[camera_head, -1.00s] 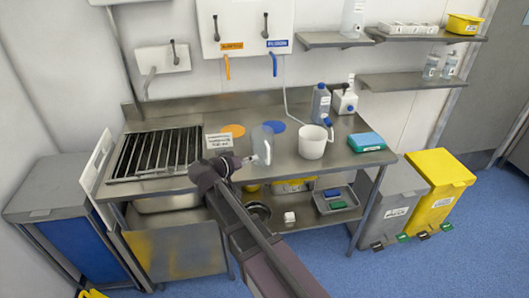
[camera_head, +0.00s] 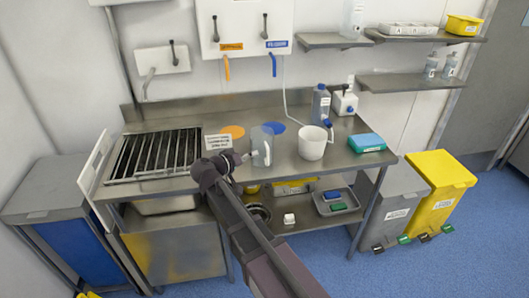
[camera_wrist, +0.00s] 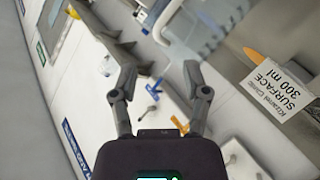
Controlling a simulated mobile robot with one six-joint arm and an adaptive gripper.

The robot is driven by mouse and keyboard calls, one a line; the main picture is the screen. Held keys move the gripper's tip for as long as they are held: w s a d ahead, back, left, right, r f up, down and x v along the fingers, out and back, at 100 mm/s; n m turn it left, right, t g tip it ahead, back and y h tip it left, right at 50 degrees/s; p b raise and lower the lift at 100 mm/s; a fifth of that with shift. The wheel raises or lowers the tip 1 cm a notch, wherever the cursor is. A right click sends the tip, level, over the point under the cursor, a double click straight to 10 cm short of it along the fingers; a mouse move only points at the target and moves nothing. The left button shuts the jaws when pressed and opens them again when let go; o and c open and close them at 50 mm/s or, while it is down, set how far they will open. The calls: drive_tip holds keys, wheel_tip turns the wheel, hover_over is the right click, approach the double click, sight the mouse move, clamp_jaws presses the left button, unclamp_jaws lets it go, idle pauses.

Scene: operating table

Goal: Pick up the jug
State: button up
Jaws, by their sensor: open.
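The clear jug (camera_head: 261,146) stands upright on the steel worktop, with its pale handle toward the right. My gripper (camera_head: 244,157) is just left of and in front of the jug in the head view; contact cannot be told. In the wrist view my gripper (camera_wrist: 160,76) has its two fingers spread apart with nothing between them. A see-through shape (camera_wrist: 200,25) beyond the fingers there may be the jug, partly cut off by the top edge.
A white bucket-like vessel (camera_head: 312,145) stands right of the jug. Behind are a grey bottle (camera_head: 320,104) and a white container (camera_head: 345,102). A label card (camera_head: 218,142) stands left. Orange (camera_head: 234,131) and blue (camera_head: 274,127) discs mark the worktop. A black rack (camera_head: 153,156) lies at left.

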sight(267, 148)
drive_tip(key=shift+b+x, duration=0.55)
drive_tip(key=shift+x, duration=1.95)
drive_tip(key=shift+r+b+x, duration=0.15)
drive_tip(key=shift+b+x, duration=0.15)
drive_tip(key=shift+x, duration=1)
drive_tip(key=shift+r+b+x, duration=0.1)
drive_tip(key=shift+b+x, duration=0.15)
drive_tip(key=shift+x, duration=1.05)
drive_tip(key=shift+w, duration=0.1)
drive_tip(key=shift+c, duration=0.2)
clamp_jaws()
